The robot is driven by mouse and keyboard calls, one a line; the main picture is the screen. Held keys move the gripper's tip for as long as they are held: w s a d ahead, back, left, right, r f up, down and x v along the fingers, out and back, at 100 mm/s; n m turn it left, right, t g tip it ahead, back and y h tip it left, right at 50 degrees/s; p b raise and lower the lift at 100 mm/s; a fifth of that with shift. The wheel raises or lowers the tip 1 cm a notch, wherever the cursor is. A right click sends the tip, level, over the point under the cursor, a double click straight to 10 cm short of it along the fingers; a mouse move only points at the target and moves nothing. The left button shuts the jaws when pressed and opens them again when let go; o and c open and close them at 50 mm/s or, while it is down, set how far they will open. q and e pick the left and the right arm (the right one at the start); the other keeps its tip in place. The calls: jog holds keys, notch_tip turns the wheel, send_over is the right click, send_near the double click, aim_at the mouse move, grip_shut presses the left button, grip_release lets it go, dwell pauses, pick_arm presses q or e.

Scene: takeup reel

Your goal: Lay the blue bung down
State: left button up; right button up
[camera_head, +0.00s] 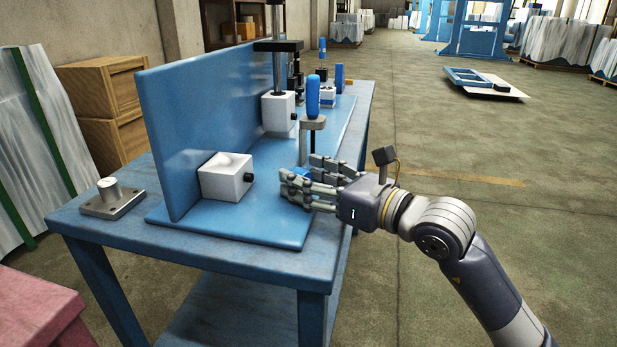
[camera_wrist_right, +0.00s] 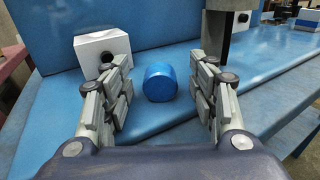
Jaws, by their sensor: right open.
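The blue bung (camera_wrist_right: 160,83) is a short blue cylinder between the fingers of my right gripper (camera_wrist_right: 163,88) in the right wrist view. It appears to rest on the blue plate (camera_wrist_right: 150,128), with a gap to the fingers on both sides. In the head view only a small blue part of the bung (camera_head: 300,172) shows between the fingers. My right gripper (camera_head: 296,180) is open, low over the plate, reaching in from the right. My left gripper is out of view.
A white block with a dark knob (camera_head: 225,178) stands left of my right gripper. A grey clamp with a blue handle (camera_head: 312,124) stands just behind it. A blue upright panel (camera_head: 205,125) runs along the plate. A metal piece (camera_head: 112,200) sits at the table's left corner.

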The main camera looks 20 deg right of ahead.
jog(key=o, duration=0.5)
jog(key=shift+o, duration=0.2)
notch_tip(320, 180, up, 3)
jog(key=shift+f+p, duration=0.15)
jog(key=shift+p, duration=0.9)
notch_tip(320, 180, up, 4)
jog(key=p, duration=0.3)
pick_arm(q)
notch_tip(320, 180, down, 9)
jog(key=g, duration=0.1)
